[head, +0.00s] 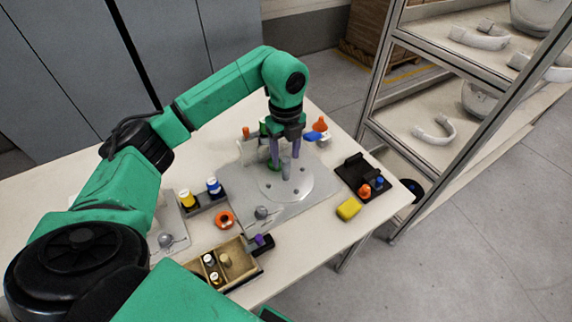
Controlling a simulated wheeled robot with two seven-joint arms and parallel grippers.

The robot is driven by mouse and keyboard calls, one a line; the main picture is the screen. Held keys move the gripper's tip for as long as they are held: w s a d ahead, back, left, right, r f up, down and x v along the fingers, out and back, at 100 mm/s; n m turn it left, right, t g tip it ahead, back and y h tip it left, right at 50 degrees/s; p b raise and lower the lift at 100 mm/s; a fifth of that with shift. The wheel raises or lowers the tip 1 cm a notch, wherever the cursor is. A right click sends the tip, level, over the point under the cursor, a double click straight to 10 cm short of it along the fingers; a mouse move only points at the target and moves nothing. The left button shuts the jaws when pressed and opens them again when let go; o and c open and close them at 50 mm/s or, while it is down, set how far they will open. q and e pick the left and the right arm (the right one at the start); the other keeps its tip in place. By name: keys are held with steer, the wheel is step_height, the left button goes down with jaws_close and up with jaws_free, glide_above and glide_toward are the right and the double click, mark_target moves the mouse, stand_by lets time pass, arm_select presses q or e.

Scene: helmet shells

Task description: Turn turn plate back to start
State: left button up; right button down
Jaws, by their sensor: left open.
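The turn plate (299,187) is a round light-grey disc with small holes, lying on a grey base board (252,193) on the table. My left gripper (285,170) points straight down over the plate, its fingers apart and open. A slim grey upright piece stands between or beside the fingers; I cannot tell whether they touch it or the plate. The gripper hides part of the plate's far side. My right gripper is out of view.
A black holder (350,170) with orange and blue pieces and a yellow block (349,209) stand to the right. A wooden tray (238,262), an orange ring (224,219), and yellow and blue bottles are nearer. A metal shelf (378,77) with helmet parts stands behind right.

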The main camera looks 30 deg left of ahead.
mark_target(286, 167)
arm_select(q)
step_height(286, 167, down, 5)
steer(key=shift+f, duration=0.2)
jaws_close()
steer(key=shift+w, duration=0.1)
stand_by(1.2)
